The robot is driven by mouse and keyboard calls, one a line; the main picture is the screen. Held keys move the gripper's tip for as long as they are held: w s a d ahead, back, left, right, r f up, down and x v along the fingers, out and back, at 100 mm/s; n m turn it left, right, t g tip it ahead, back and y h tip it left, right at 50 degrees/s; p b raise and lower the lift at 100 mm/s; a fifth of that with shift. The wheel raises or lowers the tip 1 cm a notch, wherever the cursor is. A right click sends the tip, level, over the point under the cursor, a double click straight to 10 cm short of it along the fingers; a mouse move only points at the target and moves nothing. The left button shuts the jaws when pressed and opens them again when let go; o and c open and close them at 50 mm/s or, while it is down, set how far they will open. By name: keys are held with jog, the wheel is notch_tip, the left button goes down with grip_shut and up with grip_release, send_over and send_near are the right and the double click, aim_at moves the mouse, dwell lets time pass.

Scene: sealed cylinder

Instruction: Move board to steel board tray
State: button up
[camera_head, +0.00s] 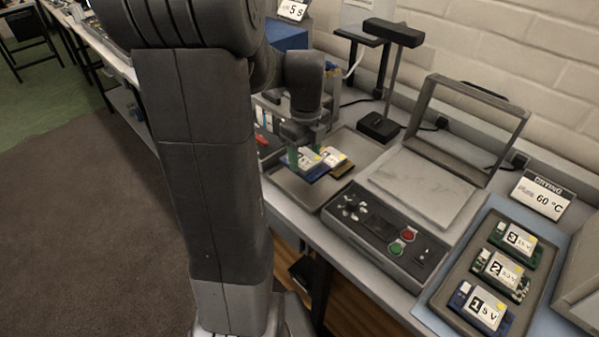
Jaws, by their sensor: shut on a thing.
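My gripper (302,150) points down over the steel board tray (294,190), left of the control panel. It is shut on a board (310,172) with a blue edge and a pale label. The held board is in or just above the tray; I cannot tell whether it touches the bottom. A second pale label (333,157) shows close on its right, above a brown edge (344,170). The fingers and arm hide part of this group, so I cannot tell where one piece ends and the other begins.
A control panel (385,233) with red and green buttons and an open-framed machine (425,185) stand right of the tray. Several numbered boards lie in a tray (455,292) at lower right, by a drying sign (543,196). A black stand (380,127) rises behind.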

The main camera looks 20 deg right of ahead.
aim_at(305, 158)
jog(key=shift+f, duration=2.8)
jog(key=shift+f, duration=0.2)
jog(key=o, duration=1)
jog(key=shift+o, duration=0.2)
notch_tip(305, 158, up, 12)
jog(key=shift+r, duration=0.25)
